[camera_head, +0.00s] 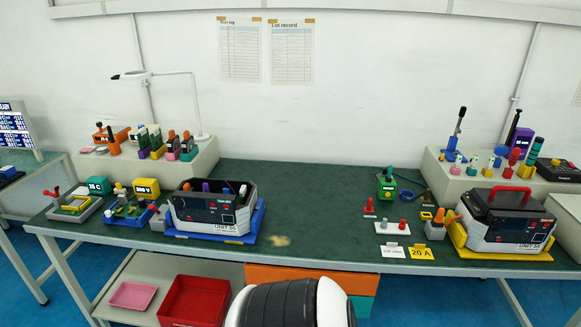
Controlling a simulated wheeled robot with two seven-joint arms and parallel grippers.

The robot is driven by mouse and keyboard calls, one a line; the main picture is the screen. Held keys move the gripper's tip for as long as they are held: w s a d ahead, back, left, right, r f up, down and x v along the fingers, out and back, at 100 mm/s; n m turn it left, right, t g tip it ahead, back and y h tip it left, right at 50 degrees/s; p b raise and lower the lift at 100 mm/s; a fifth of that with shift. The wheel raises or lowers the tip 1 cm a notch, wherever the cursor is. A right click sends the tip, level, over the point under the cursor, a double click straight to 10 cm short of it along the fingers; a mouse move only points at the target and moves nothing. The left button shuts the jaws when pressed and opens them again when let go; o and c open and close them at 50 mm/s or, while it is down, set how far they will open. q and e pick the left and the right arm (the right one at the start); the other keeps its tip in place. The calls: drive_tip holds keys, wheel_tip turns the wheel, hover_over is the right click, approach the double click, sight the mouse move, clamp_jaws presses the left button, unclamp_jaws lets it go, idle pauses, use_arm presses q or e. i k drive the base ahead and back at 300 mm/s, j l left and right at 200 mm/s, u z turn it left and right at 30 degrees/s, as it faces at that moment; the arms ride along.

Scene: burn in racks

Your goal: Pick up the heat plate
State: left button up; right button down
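I cannot tell for certain which thing is the heat plate. A flat grey fixture with a yellow frame and a red handle (74,208) lies at the left end of the green table (300,181), by a green sign reading 25 C (98,185). Neither of my grippers is in view, so nothing is seen held.
An open-topped unit (211,214) stands on a blue base; a closed unit with a red handle (504,222) stands on a yellow base at right. Shelves with small tools stand behind both. A red bin (194,300) and pink tray (133,295) sit below. The table's middle is mostly clear.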

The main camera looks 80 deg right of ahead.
sight(384, 173)
drive_tip(key=z, duration=2.6)
